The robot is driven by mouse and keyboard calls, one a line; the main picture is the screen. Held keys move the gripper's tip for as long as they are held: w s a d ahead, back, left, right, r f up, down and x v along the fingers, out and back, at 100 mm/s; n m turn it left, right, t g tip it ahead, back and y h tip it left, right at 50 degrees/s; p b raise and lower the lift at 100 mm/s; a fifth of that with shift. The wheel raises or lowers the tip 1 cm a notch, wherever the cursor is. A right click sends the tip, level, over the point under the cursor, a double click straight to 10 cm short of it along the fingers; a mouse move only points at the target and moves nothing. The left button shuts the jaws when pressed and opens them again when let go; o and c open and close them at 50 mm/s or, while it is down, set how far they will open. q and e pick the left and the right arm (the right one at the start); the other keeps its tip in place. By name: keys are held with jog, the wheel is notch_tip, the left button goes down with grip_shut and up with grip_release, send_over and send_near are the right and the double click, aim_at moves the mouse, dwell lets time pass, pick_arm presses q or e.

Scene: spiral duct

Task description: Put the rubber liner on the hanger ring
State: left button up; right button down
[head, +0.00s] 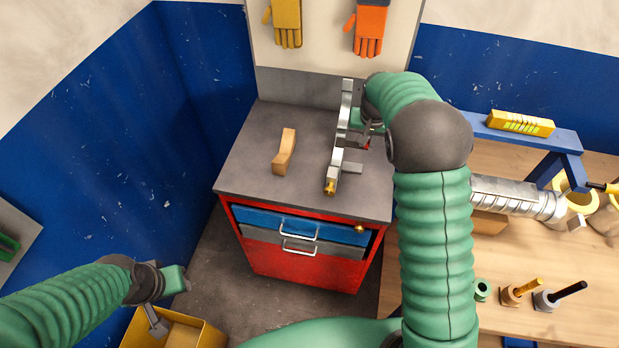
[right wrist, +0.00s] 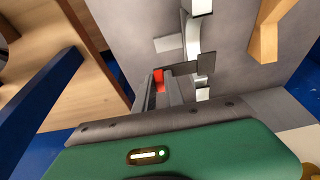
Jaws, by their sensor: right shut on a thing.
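A grey metal piece with flat tabs, which looks like the hanger ring (head: 343,118), lies on the grey cabinet top. It also shows in the right wrist view (right wrist: 194,40). A tan curved piece (head: 285,152) lies apart to its left; I cannot tell whether it is the rubber liner. It also shows in the right wrist view (right wrist: 268,38). My right gripper (head: 366,141) is at the metal piece's right side, pointing down. Its jaws are shut, with a small red piece (right wrist: 158,80) showing at the fingertips. My left gripper (head: 158,325) is low at the left, away from both.
The cabinet (head: 300,255) has red, blue and grey fronts. A yellow bin (head: 205,336) stands below my left gripper. On the right, a wooden bench (head: 570,265) carries a silver duct (head: 515,195) and several tools. A blue stand (head: 560,140) is behind. Gloves (head: 370,28) hang at the back.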

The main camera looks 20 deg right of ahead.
aim_at(358, 167)
jog(key=f, duration=0.1)
jog(key=a+f, duration=0.1)
jog(key=shift+w+f, duration=0.25)
jog(key=shift+f, duration=0.05)
jog(key=x, duration=0.2)
jog(key=s+p+x, duration=0.1)
jog(key=x, duration=0.4)
jog(key=shift+s+f+p, duration=0.3)
jog(key=shift+f, duration=0.4)
jog(key=shift+w+a, duration=0.1)
jog(key=shift+a, duration=0.15)
jog(key=c, duration=1.9)
grip_release()
jog(key=shift+f, duration=0.1)
jog(key=o, duration=0.5)
jog(key=shift+a, duration=0.1)
jog(key=shift+c, duration=0.2)
jog(key=shift+d, duration=0.25)
